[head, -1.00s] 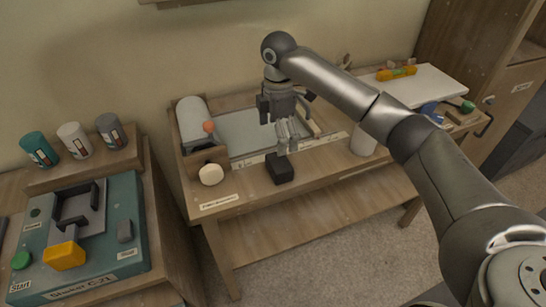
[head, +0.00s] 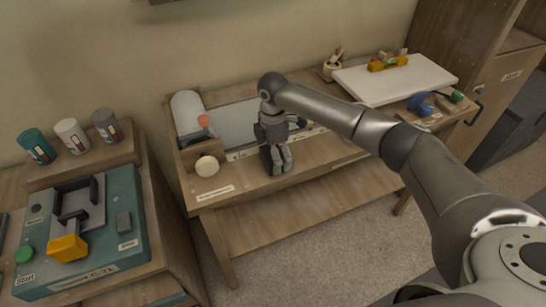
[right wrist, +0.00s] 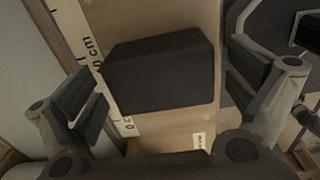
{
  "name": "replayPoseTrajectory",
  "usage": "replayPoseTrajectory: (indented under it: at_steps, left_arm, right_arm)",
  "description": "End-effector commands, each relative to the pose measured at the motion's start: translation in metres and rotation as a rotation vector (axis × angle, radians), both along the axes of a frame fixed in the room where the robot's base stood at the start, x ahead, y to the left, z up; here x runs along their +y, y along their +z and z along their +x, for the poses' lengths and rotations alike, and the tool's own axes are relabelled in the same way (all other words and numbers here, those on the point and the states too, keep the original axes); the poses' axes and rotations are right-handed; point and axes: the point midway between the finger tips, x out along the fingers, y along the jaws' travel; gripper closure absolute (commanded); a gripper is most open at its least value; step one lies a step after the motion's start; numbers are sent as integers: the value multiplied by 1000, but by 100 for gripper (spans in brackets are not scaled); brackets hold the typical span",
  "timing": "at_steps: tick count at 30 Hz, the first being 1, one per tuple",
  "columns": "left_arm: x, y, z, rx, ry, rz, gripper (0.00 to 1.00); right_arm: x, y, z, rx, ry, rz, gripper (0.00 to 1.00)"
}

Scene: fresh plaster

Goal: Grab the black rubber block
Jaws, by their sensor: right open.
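The black rubber block (right wrist: 160,72) fills the middle of the right wrist view, lying on the wooden table beside a white ruler strip (right wrist: 88,50). My right gripper (right wrist: 168,88) is open, with one finger on each side of the block and visible gaps between the pads and the block. In the head view my right gripper (head: 280,165) is low over the front of the table and hides most of the block. My left gripper is not in view.
A white round knob-like object (head: 206,166) and a white roll (head: 187,112) are left of my gripper. A white board (head: 395,82) lies to the right. A teal box with a yellow part (head: 68,248) stands on the left bench.

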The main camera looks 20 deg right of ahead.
Motion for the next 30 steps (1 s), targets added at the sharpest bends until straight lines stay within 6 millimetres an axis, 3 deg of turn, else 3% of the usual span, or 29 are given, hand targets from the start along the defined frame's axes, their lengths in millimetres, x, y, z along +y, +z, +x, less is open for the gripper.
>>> replayPoseTrajectory:
  at_steps: [2,14,23,30]
  left_arm:
    - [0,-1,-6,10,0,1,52]
    - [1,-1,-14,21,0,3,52]
    - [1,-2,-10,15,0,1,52]
    - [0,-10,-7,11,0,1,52]
  right_arm:
    - [0,0,0,0,0,0,3]
    - [0,0,0,1,0,0,54]
    - [1,2,0,0,0,1,54]
    - [1,23,2,-5,0,3,54]
